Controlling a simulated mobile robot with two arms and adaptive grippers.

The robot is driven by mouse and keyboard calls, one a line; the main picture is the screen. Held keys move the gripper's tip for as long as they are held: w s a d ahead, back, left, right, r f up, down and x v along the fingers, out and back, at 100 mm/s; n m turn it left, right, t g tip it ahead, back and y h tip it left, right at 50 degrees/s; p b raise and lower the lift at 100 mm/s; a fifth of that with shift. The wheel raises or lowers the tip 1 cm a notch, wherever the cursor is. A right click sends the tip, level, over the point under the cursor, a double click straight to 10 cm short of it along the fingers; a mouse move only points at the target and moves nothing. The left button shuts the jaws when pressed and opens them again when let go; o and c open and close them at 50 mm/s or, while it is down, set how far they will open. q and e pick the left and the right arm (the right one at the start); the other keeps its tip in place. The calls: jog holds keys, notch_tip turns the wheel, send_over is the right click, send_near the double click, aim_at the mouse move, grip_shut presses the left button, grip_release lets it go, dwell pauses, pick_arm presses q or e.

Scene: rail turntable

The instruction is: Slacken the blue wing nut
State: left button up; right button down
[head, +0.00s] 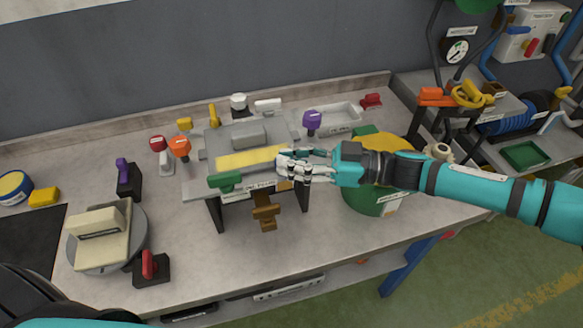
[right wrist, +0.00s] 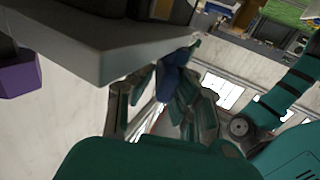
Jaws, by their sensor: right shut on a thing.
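The blue wing nut (right wrist: 174,80) shows in the right wrist view at the edge of a grey plate (right wrist: 105,55). My right gripper (right wrist: 172,98) is shut on it, with fingers on both sides. In the head view my right gripper (head: 284,165) reaches in from the right to the front right corner of the grey fixture (head: 208,160). Its fingers hide the blue wing nut there. My left gripper is out of view.
The fixture also bears a green wing knob (head: 225,181), an orange knob (head: 180,146), a purple knob (head: 312,119) and a brown knob (head: 265,212). A green drum (head: 375,200) with a yellow top stands under my right arm. Bare bench lies in front.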

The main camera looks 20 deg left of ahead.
jog(key=n+g+h+b, duration=0.1)
jog(key=g+b, duration=0.1)
jog(key=n+g+b, duration=0.2)
jog(key=g, duration=0.1)
jog(key=shift+f+h, duration=0.2)
jog(key=shift+h, duration=0.2)
jog(key=shift+r+n+g+h+b, duration=0.2)
jog(key=shift+n+g+h+b, duration=0.2)
jog(key=shift+n+g+b, duration=0.35)
jog(key=c, duration=1.3)
grip_release()
jog(key=shift+s, duration=0.1)
